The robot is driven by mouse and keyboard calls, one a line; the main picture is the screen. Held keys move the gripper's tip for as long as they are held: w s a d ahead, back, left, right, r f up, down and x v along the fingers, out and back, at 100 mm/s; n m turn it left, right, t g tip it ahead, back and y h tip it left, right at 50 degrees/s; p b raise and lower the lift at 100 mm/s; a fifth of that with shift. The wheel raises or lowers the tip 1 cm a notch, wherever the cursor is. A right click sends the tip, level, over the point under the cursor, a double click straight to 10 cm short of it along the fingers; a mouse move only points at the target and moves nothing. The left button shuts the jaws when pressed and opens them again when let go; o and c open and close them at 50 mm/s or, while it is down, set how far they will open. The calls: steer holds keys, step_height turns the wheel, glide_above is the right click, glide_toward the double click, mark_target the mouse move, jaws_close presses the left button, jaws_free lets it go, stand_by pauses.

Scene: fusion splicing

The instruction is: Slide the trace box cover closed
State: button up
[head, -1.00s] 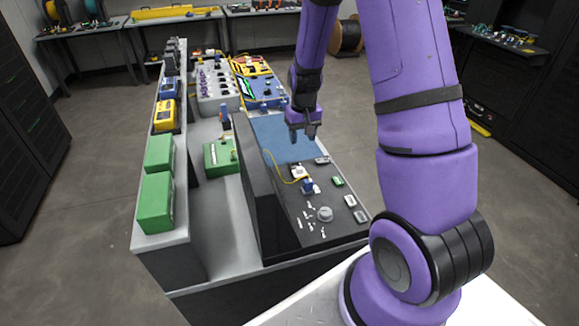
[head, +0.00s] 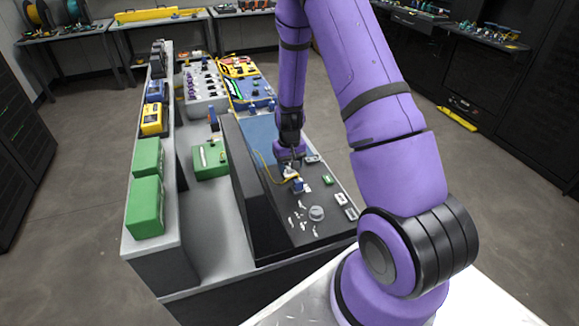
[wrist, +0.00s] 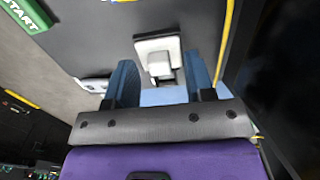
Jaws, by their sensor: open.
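A small white box (wrist: 158,45), which appears to be the trace box, lies on the dark work surface. In the wrist view it shows a pale top and a smaller white-grey block at its near side; I cannot tell how far its cover is open. My gripper (wrist: 160,66) is open, with one blue finger on each side of that block and gaps between. I cannot tell whether anything touches. In the head view my gripper (head: 289,164) is low over the white box (head: 290,172), partly hiding it.
A yellow cable (head: 264,168) runs beside the box, and a small blue item (head: 298,186) stands just in front. A tall black panel (head: 240,175) stands to the left. Small loose parts and a round grey knob (head: 316,213) lie nearer. A blue mat (head: 262,135) lies behind.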

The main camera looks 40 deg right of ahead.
steer(key=shift+f, duration=0.35)
steer(key=shift+c, duration=0.2)
jaws_close()
steer(key=shift+w+d, duration=0.25)
steer(key=shift+w, duration=0.55)
steer(key=shift+w+d, duration=0.2)
steer(key=shift+w, duration=0.6)
steer(key=shift+w+d, duration=0.25)
steer(key=shift+w, duration=0.55)
steer(key=shift+o, duration=0.2)
jaws_free()
steer(key=shift+r, duration=0.15)
step_height(320, 180, up, 11)
steer(key=shift+f, duration=0.2)
